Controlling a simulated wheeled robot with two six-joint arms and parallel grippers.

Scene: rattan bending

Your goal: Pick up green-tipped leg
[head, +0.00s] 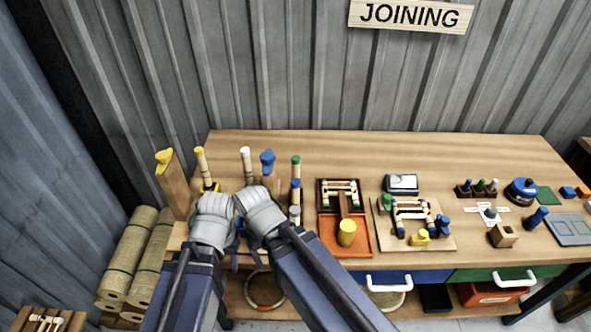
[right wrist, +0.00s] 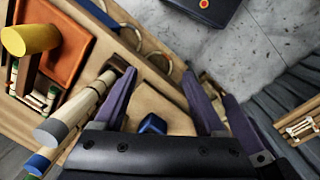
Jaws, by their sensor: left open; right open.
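The green-tipped leg (head: 296,166) stands upright at the back of a row on the left part of the bench. A blue-tipped leg (head: 296,186) and a grey-tipped leg (head: 294,213) stand in front of it. My left gripper (head: 234,241) is over the bench's left front, left of that row, its fingers partly hidden. My right gripper (right wrist: 160,76) is open and empty in the right wrist view, above the wood. The grey-tipped leg (right wrist: 80,110) and blue-tipped leg (right wrist: 40,161) lie left of its fingers there.
A white-tipped leg (head: 247,163) and a yellow-tipped leg (head: 201,165) stand left of the row, near a blue-topped post (head: 267,161). An orange tray (head: 362,240) with a yellow cylinder (head: 346,233) lies to the right. The bench's back strip is clear.

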